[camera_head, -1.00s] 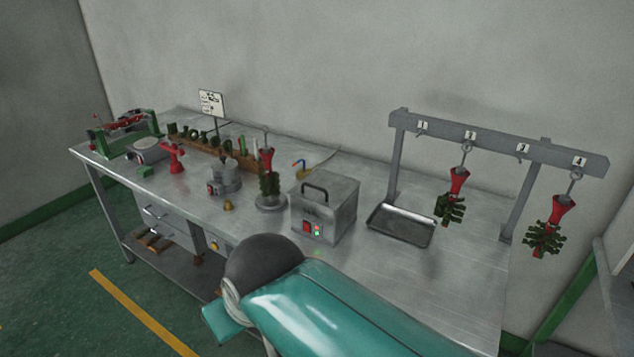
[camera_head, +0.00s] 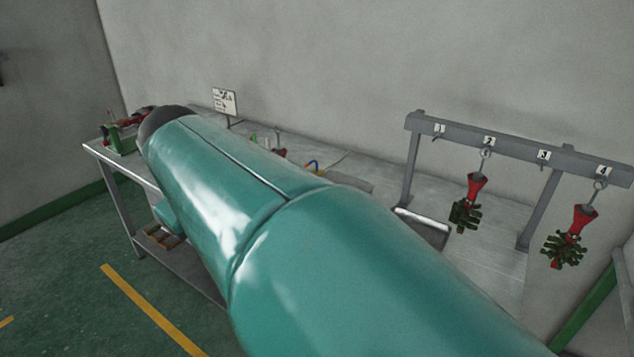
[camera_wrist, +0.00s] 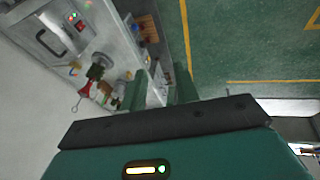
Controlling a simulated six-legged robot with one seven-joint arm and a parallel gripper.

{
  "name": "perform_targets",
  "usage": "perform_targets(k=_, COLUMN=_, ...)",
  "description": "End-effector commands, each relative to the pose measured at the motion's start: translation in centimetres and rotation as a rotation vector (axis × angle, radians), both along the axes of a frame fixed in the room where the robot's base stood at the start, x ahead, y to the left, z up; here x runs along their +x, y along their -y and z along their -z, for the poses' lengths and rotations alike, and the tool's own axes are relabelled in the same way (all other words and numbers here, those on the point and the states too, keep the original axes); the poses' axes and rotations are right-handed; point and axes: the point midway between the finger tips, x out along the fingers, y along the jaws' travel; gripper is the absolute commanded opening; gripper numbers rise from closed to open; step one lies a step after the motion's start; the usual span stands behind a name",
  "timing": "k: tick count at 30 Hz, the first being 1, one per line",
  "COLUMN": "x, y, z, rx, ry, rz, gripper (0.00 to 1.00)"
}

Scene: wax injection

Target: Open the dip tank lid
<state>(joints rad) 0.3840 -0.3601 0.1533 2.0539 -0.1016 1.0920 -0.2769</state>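The dip tank (camera_wrist: 75,45) is a grey metal box in the upper left of the wrist view. Its lid (camera_wrist: 36,28) looks closed, with a dark bar handle (camera_wrist: 48,42) on top. Red and green buttons show on its front. In the head view my arm hides nearly all of the tank; only a grey sliver of its top (camera_head: 350,183) shows. My gripper (camera_wrist: 160,88) shows its two green fingers standing apart in the wrist view, with nothing between them. It is to the right of the tank in that view, not touching it. The head view does not show the gripper.
A rack (camera_head: 520,153) with hanging wax trees and a metal tray (camera_head: 425,228) are on the right. Green floor (camera_wrist: 230,45) lies open beside the table.

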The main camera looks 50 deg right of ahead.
Motion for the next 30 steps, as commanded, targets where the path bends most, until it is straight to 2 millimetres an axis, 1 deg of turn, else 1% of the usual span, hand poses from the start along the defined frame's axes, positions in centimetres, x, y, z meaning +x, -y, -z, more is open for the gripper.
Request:
perform_targets(k=1, x=1.6, y=2.7, z=-0.6, rx=-0.016, ry=-0.034, rz=0.012, gripper=0.31)
perform_targets(k=2, x=2.4, y=4.1, z=-0.9, rx=-0.026, ry=-0.055, rz=0.011, gripper=0.31)
perform_targets(k=3, x=3.3, y=6.0, z=-1.4, rx=-0.036, ry=-0.080, rz=0.011, gripper=0.31)
perform_targets(k=5, x=4.5, y=9.2, z=-1.8, rx=-0.046, ry=-0.118, rz=0.009, gripper=0.31)
perform_targets(k=6, x=5.2, y=11.3, z=-2.1, rx=-0.049, ry=-0.143, rz=0.009, gripper=0.31)
perform_targets(k=8, x=5.9, y=14.9, z=-2.3, rx=-0.049, ry=-0.177, rz=0.009, gripper=0.31)
perform_targets(k=9, x=6.3, y=17.3, z=-2.3, rx=-0.046, ry=-0.197, rz=0.009, gripper=0.31)
perform_targets(k=11, x=6.4, y=21.0, z=-2.3, rx=-0.037, ry=-0.226, rz=0.010, gripper=0.31)
perform_targets(k=12, x=6.3, y=23.5, z=-2.2, rx=-0.029, ry=-0.241, rz=0.011, gripper=0.31)
perform_targets(k=15, x=5.5, y=29.0, z=-1.8, rx=-0.006, ry=-0.269, rz=0.015, gripper=0.31)
perform_targets(k=18, x=4.4, y=32.9, z=-1.5, rx=0.014, ry=-0.284, rz=0.018, gripper=0.31)
perform_targets(k=21, x=3.6, y=35.0, z=-1.2, rx=0.026, ry=-0.290, rz=0.019, gripper=0.31)
perform_targets(k=22, x=3.5, y=35.3, z=-1.1, rx=0.028, ry=-0.291, rz=0.019, gripper=0.31)
perform_targets(k=26, x=3.4, y=35.7, z=-0.3, rx=0.030, ry=-0.294, rz=0.017, gripper=0.31)
perform_targets(k=30, x=3.4, y=36.0, z=1.7, rx=0.030, ry=-0.295, rz=0.017, gripper=0.31)
